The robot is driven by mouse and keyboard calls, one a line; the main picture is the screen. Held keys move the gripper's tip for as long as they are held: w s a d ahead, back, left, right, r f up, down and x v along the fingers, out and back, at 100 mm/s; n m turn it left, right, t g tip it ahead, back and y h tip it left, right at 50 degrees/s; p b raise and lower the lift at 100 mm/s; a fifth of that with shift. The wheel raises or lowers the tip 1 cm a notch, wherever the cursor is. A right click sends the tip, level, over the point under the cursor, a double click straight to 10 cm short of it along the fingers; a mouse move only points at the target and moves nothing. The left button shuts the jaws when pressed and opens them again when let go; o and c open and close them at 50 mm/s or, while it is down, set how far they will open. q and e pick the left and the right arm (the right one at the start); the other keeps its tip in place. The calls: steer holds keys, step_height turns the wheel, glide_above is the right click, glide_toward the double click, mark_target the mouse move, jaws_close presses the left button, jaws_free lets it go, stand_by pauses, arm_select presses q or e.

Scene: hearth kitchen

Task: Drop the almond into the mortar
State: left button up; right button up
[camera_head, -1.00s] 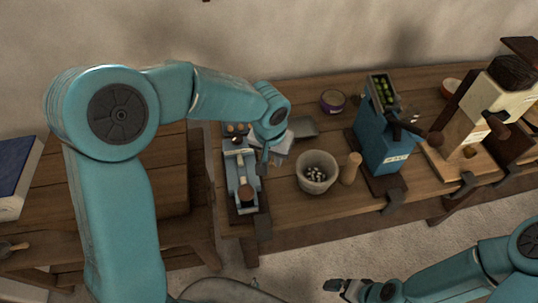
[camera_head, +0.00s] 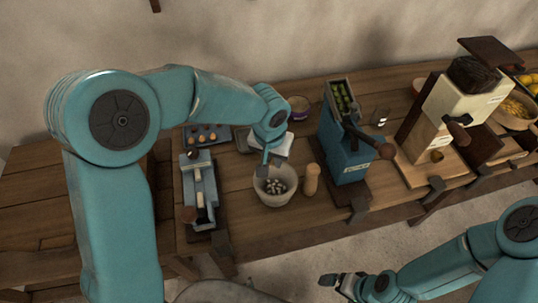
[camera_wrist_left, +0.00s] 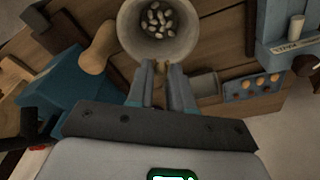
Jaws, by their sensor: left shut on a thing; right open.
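The mortar (camera_head: 269,199) is a pale bowl on the wooden bench, holding several whitish nuts. It also shows at the top of the left wrist view (camera_wrist_left: 128,32). My left gripper (camera_head: 267,160) is just above the mortar's far rim in the head view. In the left wrist view its fingertips (camera_wrist_left: 163,72) are close together beside the rim. They are shut on a small yellowish-brown piece, seemingly the almond (camera_wrist_left: 163,64), mostly hidden by the fingers. My right gripper (camera_head: 338,283) is open and empty, low in front of the bench, far from the mortar.
A wooden pestle (camera_head: 311,180) stands upright right of the mortar. A blue hand-cranked device (camera_head: 343,158) is further right, then a wood-and-cream grinder (camera_head: 432,135). A grey-blue device (camera_head: 199,190) stands left of the mortar, with a tray of brown round pieces (camera_head: 219,138) behind it.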

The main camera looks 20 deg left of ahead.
arm_select(q)
steer(key=f+b, duration=0.1)
steer(key=f, duration=0.1)
steer(key=f+b, duration=0.4)
steer(key=shift+s+d+f, duration=0.1)
steer(key=shift+d+f, duration=0.15)
steer(key=shift+d, duration=0.1)
steer(key=shift+s+r, duration=0.1)
steer(key=o, duration=0.8)
